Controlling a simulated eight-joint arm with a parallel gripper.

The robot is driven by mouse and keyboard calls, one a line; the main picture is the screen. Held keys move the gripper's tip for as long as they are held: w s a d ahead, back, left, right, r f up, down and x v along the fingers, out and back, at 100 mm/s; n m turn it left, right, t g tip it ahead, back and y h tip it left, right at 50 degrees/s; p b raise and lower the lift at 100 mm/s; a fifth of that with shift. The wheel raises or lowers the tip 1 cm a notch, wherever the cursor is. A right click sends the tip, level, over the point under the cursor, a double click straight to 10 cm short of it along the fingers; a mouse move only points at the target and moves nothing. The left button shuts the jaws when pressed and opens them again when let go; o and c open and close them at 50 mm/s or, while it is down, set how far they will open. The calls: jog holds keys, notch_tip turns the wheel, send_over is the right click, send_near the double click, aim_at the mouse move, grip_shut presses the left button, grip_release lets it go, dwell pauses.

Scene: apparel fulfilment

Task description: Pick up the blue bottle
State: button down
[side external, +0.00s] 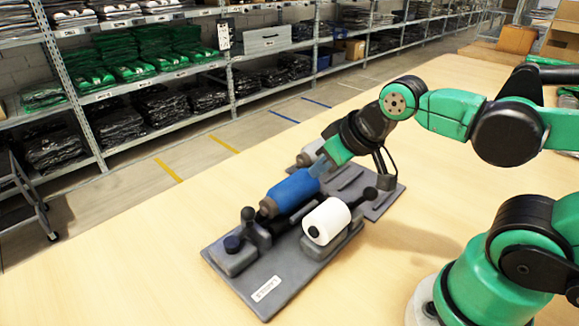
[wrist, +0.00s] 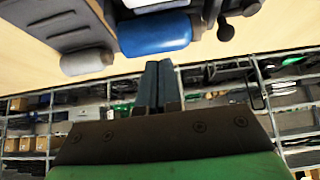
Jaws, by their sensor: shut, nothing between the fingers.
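The blue bottle (side external: 289,192) lies on its side on a grey rack (side external: 222,250) on the table in the side external view. In the wrist view the blue bottle (wrist: 155,34) is at the top centre, just beyond the fingertips. My gripper (side external: 320,166) is at the far end of the bottle, very close to it; I cannot tell whether they touch. In the wrist view my gripper (wrist: 158,66) has its fingers together with nothing between them.
A white bottle (side external: 326,221) lies on the rack beside the blue one. A grey bottle (side external: 311,152) lies behind my gripper. A dark knobbed post (side external: 255,230) stands at the rack's near end. The wooden table (side external: 150,275) is clear left of the rack.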

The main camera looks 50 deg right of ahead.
aim_at(304, 174)
grip_release()
jog(key=w+d+n+g, duration=0.1)
jog(key=w+n, duration=0.1)
jog(key=n, duration=0.3)
jog(key=w+d+f+n+g, duration=0.1)
jog(key=n+g, duration=0.1)
jog(key=n, duration=0.3)
jog(key=w+d+f+n+g, duration=0.1)
jog(key=w+n+g, duration=0.1)
jog(key=n, duration=0.3)
jog(key=shift+w+d+f+n, duration=0.1)
jog(key=shift+w+n, duration=0.2)
jog(key=shift+n, duration=0.1)
jog(key=shift+w+d+f+n+g, duration=0.25)
jog(key=shift+f+n+g, duration=0.25)
jog(key=shift+n, duration=0.4)
jog(key=shift+w+f, duration=0.1)
jog(key=shift+f, duration=0.15)
jog(key=shift+w+f, duration=0.2)
jog(key=shift+f, duration=2.25)
